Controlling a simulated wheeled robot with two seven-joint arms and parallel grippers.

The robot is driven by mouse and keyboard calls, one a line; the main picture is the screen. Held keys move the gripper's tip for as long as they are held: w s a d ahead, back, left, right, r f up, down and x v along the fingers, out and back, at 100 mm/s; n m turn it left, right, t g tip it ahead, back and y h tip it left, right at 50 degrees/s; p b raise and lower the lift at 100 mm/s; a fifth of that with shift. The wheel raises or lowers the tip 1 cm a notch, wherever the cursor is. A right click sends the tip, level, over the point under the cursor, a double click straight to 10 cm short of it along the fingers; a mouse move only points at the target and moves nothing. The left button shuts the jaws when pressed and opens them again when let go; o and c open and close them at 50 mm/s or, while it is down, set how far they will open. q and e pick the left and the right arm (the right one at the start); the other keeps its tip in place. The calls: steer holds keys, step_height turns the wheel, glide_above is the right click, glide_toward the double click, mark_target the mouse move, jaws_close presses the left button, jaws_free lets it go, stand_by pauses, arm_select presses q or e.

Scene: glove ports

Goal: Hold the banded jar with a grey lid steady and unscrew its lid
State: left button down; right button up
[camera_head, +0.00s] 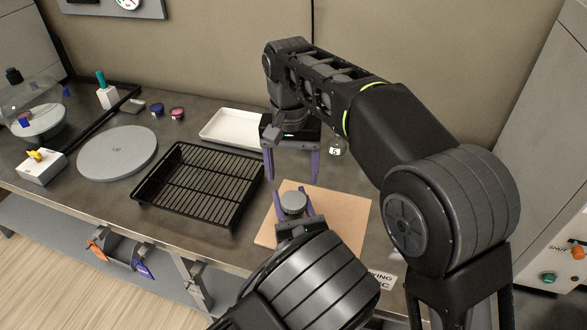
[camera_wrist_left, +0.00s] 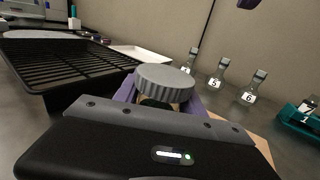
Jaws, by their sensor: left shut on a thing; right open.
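The jar's grey ribbed lid (camera_head: 293,200) shows above the tan board, and it also shows in the left wrist view (camera_wrist_left: 165,77). The lid sits on the jar, which looks upright. Only a small strip of the jar's body (camera_wrist_left: 155,102) shows under the lid; its bands cannot be made out. My left gripper (camera_head: 294,214) is shut on the jar, with its purple fingers on either side below the lid. My right gripper (camera_head: 291,178) is open and empty, pointing down above and behind the jar, apart from the lid.
The tan board (camera_head: 345,215) lies under the jar. A black wire rack (camera_head: 170,205) stands just left, with a white tray (camera_head: 215,140) behind it. Numbered flasks (camera_wrist_left: 220,77) stand behind the jar. A grey round plate (camera_head: 112,155) lies further left.

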mark_target(294, 200)
steer(key=m, duration=0.8)
steer(key=shift+d, duration=0.1)
steer(key=m, duration=0.5)
steer(key=shift+d, duration=0.1)
steer(key=m, duration=0.5)
steer(key=shift+w, duration=0.1)
steer(key=m, duration=0.7)
steer(key=shift+f, duration=0.1)
steer(key=shift+f, duration=3.95)
